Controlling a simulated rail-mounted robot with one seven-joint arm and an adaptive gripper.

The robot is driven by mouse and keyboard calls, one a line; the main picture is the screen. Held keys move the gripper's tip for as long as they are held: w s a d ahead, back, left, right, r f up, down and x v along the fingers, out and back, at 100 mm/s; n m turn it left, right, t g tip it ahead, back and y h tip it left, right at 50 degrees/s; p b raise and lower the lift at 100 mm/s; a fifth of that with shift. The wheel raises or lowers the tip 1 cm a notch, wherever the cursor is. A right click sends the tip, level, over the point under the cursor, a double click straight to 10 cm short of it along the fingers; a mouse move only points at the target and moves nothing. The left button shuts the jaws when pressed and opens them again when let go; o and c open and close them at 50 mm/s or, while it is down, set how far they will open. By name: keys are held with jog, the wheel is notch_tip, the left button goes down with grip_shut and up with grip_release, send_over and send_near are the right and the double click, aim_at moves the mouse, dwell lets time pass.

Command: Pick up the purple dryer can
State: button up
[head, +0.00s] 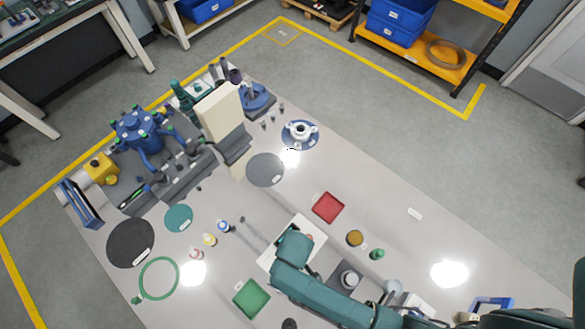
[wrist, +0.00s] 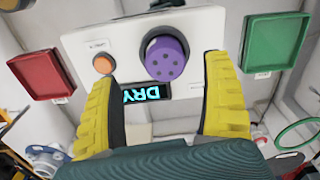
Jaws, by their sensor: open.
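The purple dryer can (wrist: 167,56) shows in the wrist view as a round purple top with several small dark holes. It sits in the white dryer box (wrist: 208,20), beside an orange button (wrist: 103,64) and above a lit display reading "DRY" (wrist: 145,93). My gripper (wrist: 160,74) is open, with its yellow fingers on either side of the can's near edge and nothing held. I cannot tell whether either finger touches the can. In the head view my teal arm covers part of the white dryer box (head: 312,226) and hides the can and the gripper.
A red tray (head: 327,207) and a green tray (head: 251,298) lie on either side of the box. Small bottles (head: 209,239), a green ring (head: 145,285) and grey discs (head: 265,170) lie on the table. A tall cream column (head: 219,112) stands farther back.

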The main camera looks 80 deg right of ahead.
jog(key=f, duration=0.2)
jog(key=f+b, duration=0.1)
jog(key=f, duration=0.2)
jog(key=shift+w+a+f, duration=0.15)
jog(key=shift+w+f, duration=0.05)
jog(key=shift+f, duration=0.05)
jog(key=c, duration=1.4)
